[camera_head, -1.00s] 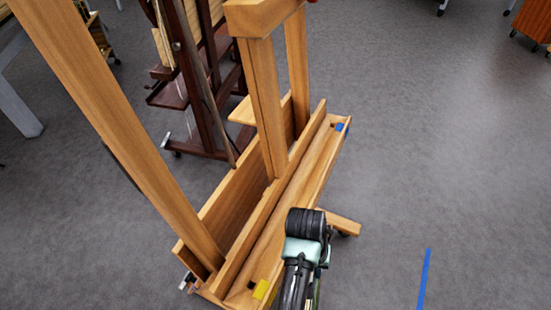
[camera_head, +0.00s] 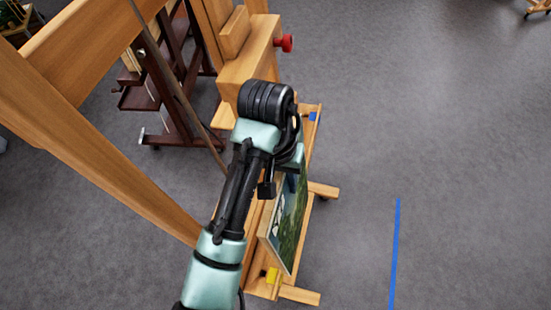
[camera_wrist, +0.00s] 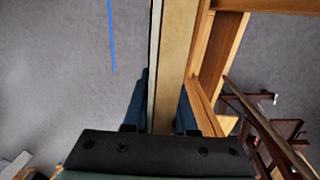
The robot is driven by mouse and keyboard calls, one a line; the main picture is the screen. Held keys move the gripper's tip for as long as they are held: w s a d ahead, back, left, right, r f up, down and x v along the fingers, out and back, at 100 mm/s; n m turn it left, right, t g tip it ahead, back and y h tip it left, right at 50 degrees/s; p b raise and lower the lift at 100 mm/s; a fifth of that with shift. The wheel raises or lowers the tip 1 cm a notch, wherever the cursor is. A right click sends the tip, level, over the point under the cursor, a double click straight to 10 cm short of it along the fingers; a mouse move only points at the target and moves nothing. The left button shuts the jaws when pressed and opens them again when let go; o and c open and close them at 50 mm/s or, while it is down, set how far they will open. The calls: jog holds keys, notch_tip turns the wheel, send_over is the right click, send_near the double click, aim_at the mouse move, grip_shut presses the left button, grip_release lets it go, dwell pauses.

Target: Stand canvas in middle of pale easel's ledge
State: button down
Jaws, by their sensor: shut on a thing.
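The canvas (camera_head: 290,222) shows a green and dark painted face in the head view. It is upright, slightly tilted in the picture, along the pale easel's front. In the wrist view its pale edge (camera_wrist: 174,65) runs between the two fingers of my gripper (camera_wrist: 163,108), which is shut on it. The pale easel's ledge (camera_head: 312,137) runs behind and below the canvas, with blue tape at its far end and yellow tape at its near end. The canvas's lower edge looks close to the ledge; I cannot tell whether it touches. My arm hides its upper part.
The easel's mast (camera_head: 250,62) with a red knob (camera_head: 284,43) stands beyond my wrist. A slanted wooden post (camera_head: 110,165) is at left. A dark easel (camera_head: 160,100) stands behind. Grey floor with a blue tape line (camera_head: 395,250) is open at right.

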jog(key=shift+a+r, duration=0.25)
jog(key=shift+r, duration=0.1)
jog(key=w+a+f, duration=0.3)
jog(key=a+f, duration=0.5)
jog(key=a, duration=0.1)
jog(key=shift+a+b, duration=0.4)
jog(key=shift+b, duration=0.05)
dwell(0.4)
jog(key=shift+w, duration=0.1)
jog(key=c, duration=0.6)
grip_release()
jog(key=shift+c, duration=0.2)
jog(key=shift+f, duration=0.1)
